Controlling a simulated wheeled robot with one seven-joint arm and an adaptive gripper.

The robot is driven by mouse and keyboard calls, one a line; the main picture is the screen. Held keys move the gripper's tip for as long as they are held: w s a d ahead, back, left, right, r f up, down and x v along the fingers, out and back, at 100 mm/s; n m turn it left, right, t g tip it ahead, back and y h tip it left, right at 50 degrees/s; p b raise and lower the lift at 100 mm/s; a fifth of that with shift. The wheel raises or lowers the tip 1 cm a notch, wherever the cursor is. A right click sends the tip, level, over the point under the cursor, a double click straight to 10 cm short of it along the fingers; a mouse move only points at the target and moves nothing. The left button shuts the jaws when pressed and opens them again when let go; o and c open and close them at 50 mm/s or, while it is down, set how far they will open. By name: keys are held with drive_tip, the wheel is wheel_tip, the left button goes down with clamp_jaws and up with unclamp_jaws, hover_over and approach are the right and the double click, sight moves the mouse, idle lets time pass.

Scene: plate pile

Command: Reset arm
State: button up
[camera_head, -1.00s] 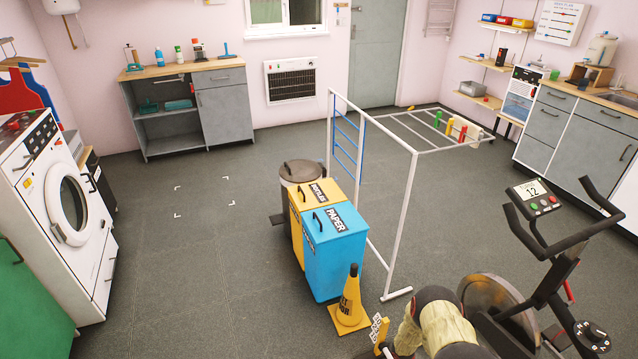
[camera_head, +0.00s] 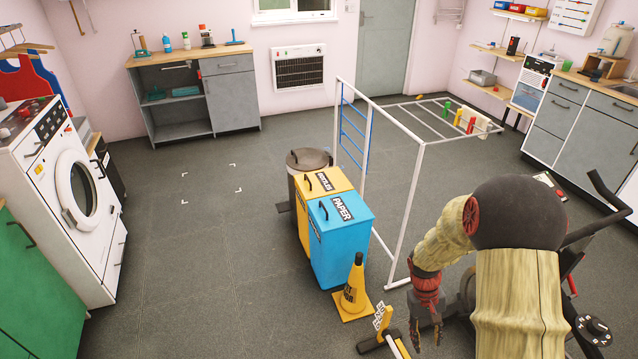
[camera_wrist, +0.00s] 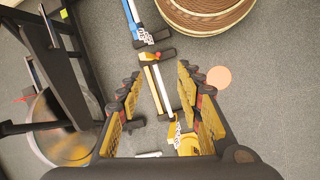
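My arm hangs bent at the lower right of the head view, in front of the exercise bike. My gripper (camera_head: 426,328) points down near the bottom edge, to the right of a yellow tool with a checkered tag (camera_head: 384,322). In the wrist view my gripper (camera_wrist: 160,98) has its two fingers well apart, with nothing held between them. Long-handled tools (camera_wrist: 155,85) show on the floor beyond the fingers. The bike's flywheel (camera_wrist: 62,130) is at the left of the wrist view.
A yellow cone (camera_head: 354,290), a blue paper bin (camera_head: 340,245) and a yellow bin (camera_head: 322,185) stand left of my arm. A white rack frame (camera_head: 410,215) is behind it. A round brown ridged object (camera_wrist: 205,12) tops the wrist view. Floor at left (camera_head: 205,270) is clear.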

drive_tip(key=s+a+r+t+p, duration=0.1)
drive_tip(key=s+a+r+t, duration=0.2)
drive_tip(key=r, duration=0.9)
drive_tip(key=s+a+r+t+y+p, duration=0.1)
drive_tip(key=s+a+r+t, duration=0.2)
drive_tip(key=s+r, duration=0.4)
drive_tip(key=s+a+r+t, duration=0.2)
drive_tip(key=s+a+r, duration=0.3)
drive_tip(key=r, duration=1.4)
drive_tip(key=shift+a+r+m+t+y+p, duration=0.2)
drive_tip(key=shift+r+m+t+y+p, duration=0.1)
drive_tip(key=shift+t+y+p, duration=0.1)
drive_tip(key=shift+f, duration=0.15)
